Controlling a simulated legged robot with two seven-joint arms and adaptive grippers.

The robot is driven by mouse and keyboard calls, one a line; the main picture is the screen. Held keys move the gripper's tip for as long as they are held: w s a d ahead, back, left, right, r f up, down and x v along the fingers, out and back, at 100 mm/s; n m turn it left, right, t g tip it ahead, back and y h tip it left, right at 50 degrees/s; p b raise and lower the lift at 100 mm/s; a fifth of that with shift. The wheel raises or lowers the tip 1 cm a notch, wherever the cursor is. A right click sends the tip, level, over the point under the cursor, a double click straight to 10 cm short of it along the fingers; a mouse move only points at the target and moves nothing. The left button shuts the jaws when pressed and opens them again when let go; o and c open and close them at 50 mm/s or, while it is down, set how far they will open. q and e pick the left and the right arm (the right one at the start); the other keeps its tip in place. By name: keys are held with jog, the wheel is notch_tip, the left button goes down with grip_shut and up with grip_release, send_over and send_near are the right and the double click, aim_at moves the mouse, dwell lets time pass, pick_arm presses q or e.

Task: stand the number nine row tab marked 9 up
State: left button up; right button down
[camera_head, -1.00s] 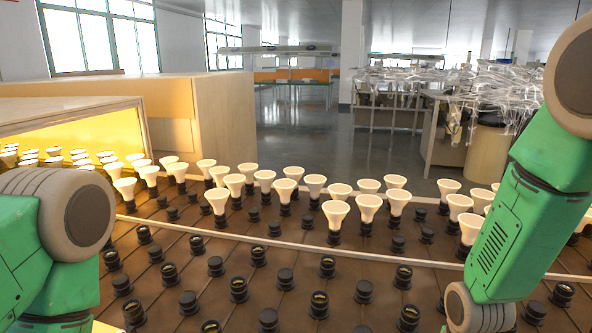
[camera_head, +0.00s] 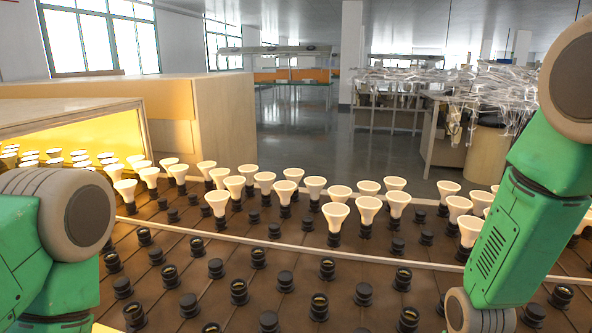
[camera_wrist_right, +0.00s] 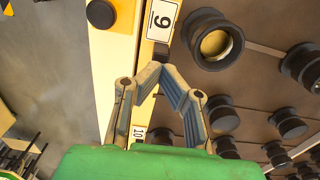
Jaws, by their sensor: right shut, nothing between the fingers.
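The row tab marked 9 (camera_wrist_right: 163,18) shows in the right wrist view, at the top. It is a white plate with a dark border, its face turned to the camera, at the edge of a pale yellow rail (camera_wrist_right: 113,60). Whether it lies flat or leans is hard to tell. My right gripper (camera_wrist_right: 160,70) is shut and empty, its fingertips just below the tab in the picture and apparently apart from it. My left gripper is out of view; only my left arm shows in the head view.
An open black socket (camera_wrist_right: 213,40) is close right of the 9 tab. A round black knob (camera_wrist_right: 100,13) is on the rail. Lit bulbs (camera_head: 335,215) stand in rows beyond.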

jog(key=shift+s+a+r+p, duration=0.1)
jog(key=shift+s+r+p, duration=0.05)
jog(key=shift+s+p, duration=0.3)
jog(key=shift+s+a+r+p, duration=0.15)
jog(key=shift+s+p, duration=0.2)
jog(key=shift+p, duration=0.2)
dwell(1.3)
dwell(0.4)
jog(key=shift+w+d+r+p, duration=0.1)
jog(key=shift+w+r+p, duration=0.2)
jog(key=shift+r+p, duration=0.25)
jog(key=shift+w+d+r+p, duration=0.1)
jog(key=shift+w+r+p, duration=0.2)
jog(key=shift+r+p, duration=0.2)
jog(key=shift+f, duration=0.1)
notch_tip(320, 180, up, 6)
jog(key=p, duration=0.6)
